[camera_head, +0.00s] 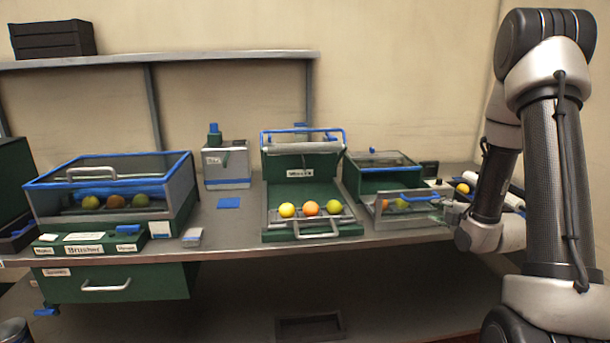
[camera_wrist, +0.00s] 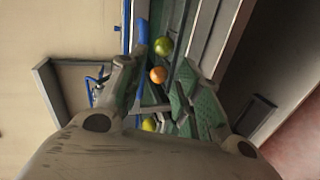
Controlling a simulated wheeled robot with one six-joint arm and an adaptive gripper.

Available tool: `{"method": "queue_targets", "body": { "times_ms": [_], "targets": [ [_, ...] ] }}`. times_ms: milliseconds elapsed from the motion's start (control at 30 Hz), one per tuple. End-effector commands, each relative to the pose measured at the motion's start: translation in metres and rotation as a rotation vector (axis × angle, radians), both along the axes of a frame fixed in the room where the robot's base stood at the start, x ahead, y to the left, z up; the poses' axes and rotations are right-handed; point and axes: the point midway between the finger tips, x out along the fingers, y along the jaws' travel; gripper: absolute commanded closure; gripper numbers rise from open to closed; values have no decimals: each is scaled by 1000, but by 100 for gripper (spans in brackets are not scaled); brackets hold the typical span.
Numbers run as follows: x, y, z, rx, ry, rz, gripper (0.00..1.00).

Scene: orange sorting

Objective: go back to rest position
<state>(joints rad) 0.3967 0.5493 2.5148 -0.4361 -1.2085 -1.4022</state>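My gripper (camera_wrist: 155,66) is open in the wrist view, with its two fingers well apart. An orange fruit (camera_wrist: 157,75), a green one (camera_wrist: 163,46) and a partly hidden yellow-green one (camera_wrist: 148,124) show beyond and between the fingers; nothing is visibly held. In the head view my arm reaches in from the right. Its wrist (camera_head: 480,236) is low at the bench's right front edge, beside the clear drawer (camera_head: 415,219) of the right green machine. The fingers are hard to make out there.
The middle machine's tray (camera_head: 285,233) holds a yellow, an orange and a green-yellow fruit. A lidded clear box (camera_head: 180,190) with several fruits stands left. A green drawer (camera_head: 110,284) hangs under the bench (camera_head: 235,244). An orange (camera_head: 462,188) lies near my arm.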

Motion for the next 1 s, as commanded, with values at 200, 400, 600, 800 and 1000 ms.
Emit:
{"method": "queue_targets", "body": {
  "times_ms": [200, 400, 600, 800, 1000],
  "targets": [
    [-74, -20, -97, 385, 519, -343, 66],
    [-164, -15, -71, 661, 825, -819, 66],
    [-247, 27, 10, 857, 940, -1214, 66],
    [-308, 75, 85, 980, 948, -1343, 66],
    [-327, 105, 138, 1057, 846, -1180, 66]
  ]
}}
